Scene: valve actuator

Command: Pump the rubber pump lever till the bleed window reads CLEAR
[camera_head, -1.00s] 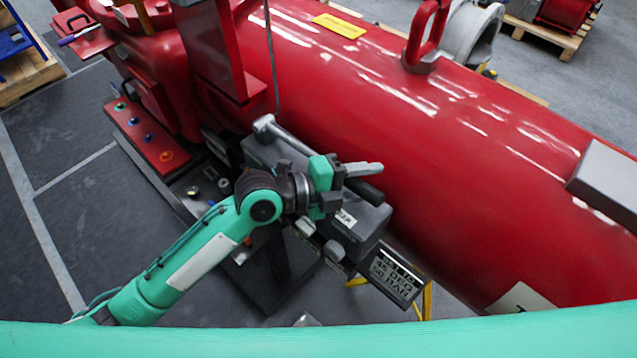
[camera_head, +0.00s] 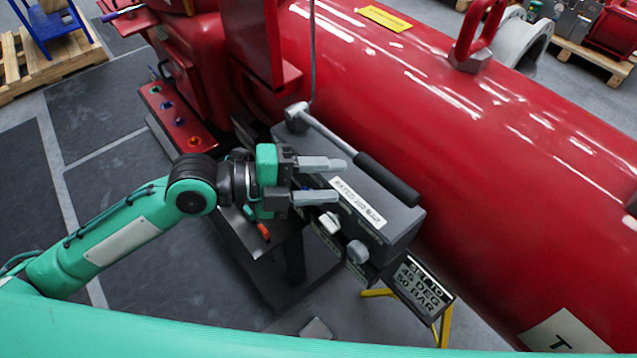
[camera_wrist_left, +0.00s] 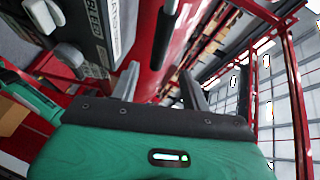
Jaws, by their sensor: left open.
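The pump lever (camera_head: 338,142) is a grey metal rod with a black rubber grip (camera_head: 388,180). It lies along the top of a dark grey pump box (camera_head: 400,220), pivoted at its far left end. My left gripper (camera_head: 334,180) is open and empty, just left of the rubber grip and apart from it, its fingers reaching right over the box's near edge. It also shows in the left wrist view (camera_wrist_left: 162,84), with nothing between the fingers. A BLEED label (camera_wrist_left: 94,27) shows there at the top left; I cannot read a window state. My right gripper is out of view.
Two pale knobs (camera_head: 357,251) sit on the box's near face. A "set to 45 deg 50 bar" sign (camera_head: 421,288) hangs at its right end. A big red cylinder (camera_head: 450,140) stands close behind. Open floor (camera_head: 170,280) lies at the left front.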

